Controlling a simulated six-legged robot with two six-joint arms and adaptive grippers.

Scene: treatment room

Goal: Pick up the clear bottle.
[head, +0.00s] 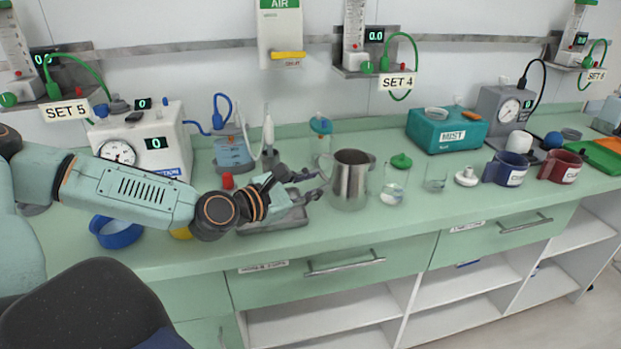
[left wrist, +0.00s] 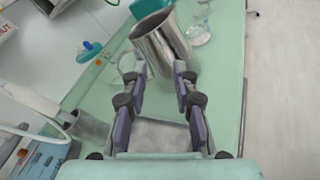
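The clear bottle with a teal-blue cap (head: 320,141) stands on the green counter near the wall, left of and behind the metal pitcher (head: 351,181). In the left wrist view its blue cap (left wrist: 89,51) shows at the upper left, and its transparent body is hard to make out. My left gripper (head: 315,185) is over the grey tray, in front of the bottle and left of the pitcher. In the left wrist view the fingers (left wrist: 158,80) are apart with nothing between them, and the pitcher (left wrist: 163,45) is just beyond the tips. My right gripper is not in view.
The grey tray (head: 272,222) lies under my left gripper. A clear glass vessel (head: 394,188), a small glass (head: 435,178) and a green lid (head: 401,161) are right of the pitcher. A blue mug (head: 506,169) and a red mug (head: 561,167) stand farther right.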

